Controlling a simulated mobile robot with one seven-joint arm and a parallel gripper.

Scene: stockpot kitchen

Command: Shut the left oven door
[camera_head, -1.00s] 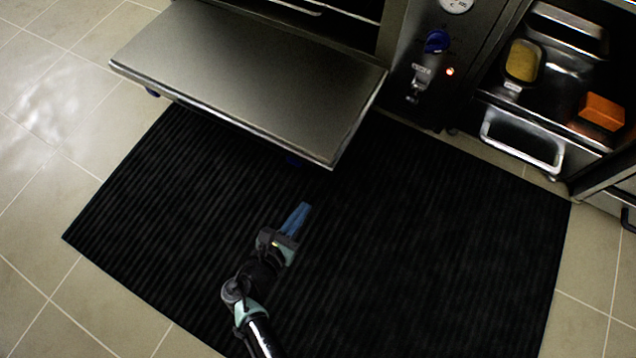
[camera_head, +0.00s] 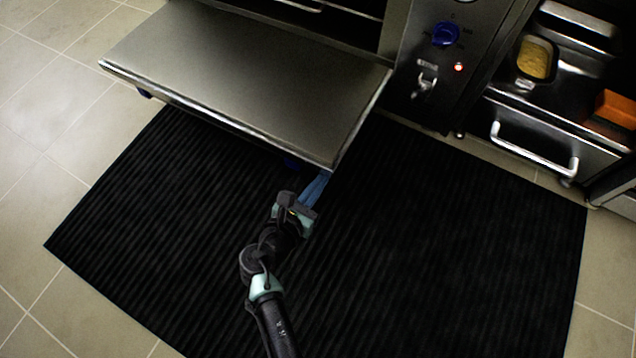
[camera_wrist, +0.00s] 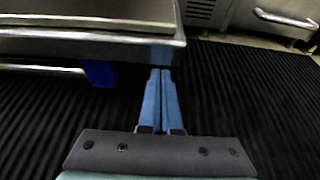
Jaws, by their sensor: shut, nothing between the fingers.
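The left oven door (camera_head: 250,80) is folded down, open and about level, in the head view. Its near edge and underside also show at the upper left of the wrist view (camera_wrist: 90,45). A blue handle bracket (camera_wrist: 100,73) hangs under the door, with a bar running left from it. My gripper (camera_head: 320,178) has blue fingers pressed together with nothing between them. Its fingertips are at the door's near right corner; in the wrist view the fingertips (camera_wrist: 160,70) end just at or under that corner. I cannot tell whether they touch it.
A black ribbed mat (camera_head: 420,240) covers the floor and is clear. Right of the door is a panel with a blue knob (camera_head: 446,34) and a red light.

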